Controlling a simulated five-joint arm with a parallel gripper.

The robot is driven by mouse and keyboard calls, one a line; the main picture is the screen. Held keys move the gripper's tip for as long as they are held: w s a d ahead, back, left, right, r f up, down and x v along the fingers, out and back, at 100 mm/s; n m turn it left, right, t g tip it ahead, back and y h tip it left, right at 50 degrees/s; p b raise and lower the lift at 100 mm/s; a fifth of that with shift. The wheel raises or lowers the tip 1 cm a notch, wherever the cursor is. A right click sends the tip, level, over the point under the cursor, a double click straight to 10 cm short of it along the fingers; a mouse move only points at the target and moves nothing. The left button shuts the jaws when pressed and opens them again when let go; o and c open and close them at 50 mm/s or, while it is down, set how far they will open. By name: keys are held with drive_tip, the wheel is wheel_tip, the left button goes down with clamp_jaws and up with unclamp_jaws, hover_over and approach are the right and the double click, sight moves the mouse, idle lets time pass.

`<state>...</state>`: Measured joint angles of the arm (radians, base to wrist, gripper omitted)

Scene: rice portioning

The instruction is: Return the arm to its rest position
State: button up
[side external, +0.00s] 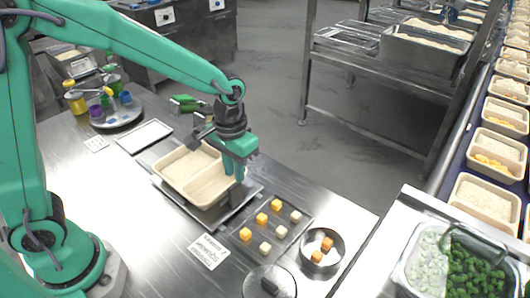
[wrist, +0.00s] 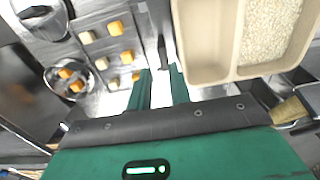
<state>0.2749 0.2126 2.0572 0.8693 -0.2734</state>
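My green gripper (side external: 238,172) hangs fingers-down at the right-hand corner of a beige two-compartment container (side external: 207,187). In the wrist view, my two fingers (wrist: 160,72) stand apart with nothing between them, so the gripper is open. They are beside the container (wrist: 236,40), which shows at the upper right. Its compartment farther from my gripper holds rice (wrist: 268,30); the nearer one looks empty. The container sits on a grey metal plate (side external: 254,190). Whether a fingertip touches the container or plate cannot be told.
A dark tray (side external: 262,245) holds several orange and pale cubes. A round metal bowl (side external: 337,245) holds orange cubes. A flat white-rimmed tray (side external: 144,136) and a round plate of small bottles (side external: 118,117) stand behind. A greens bin (side external: 408,262) is at right.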

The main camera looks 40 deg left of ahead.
idle(0.3)
drive_tip(key=s+a+r+t, duration=0.5)
drive_tip(key=s+a+r, duration=0.5)
drive_tip(key=s+r, duration=0.3)
drive_tip(key=shift+s+a+t, duration=0.15)
drive_tip(key=shift+s+t, duration=0.15)
drive_tip(key=shift+s, duration=0.25)
idle(0.4)
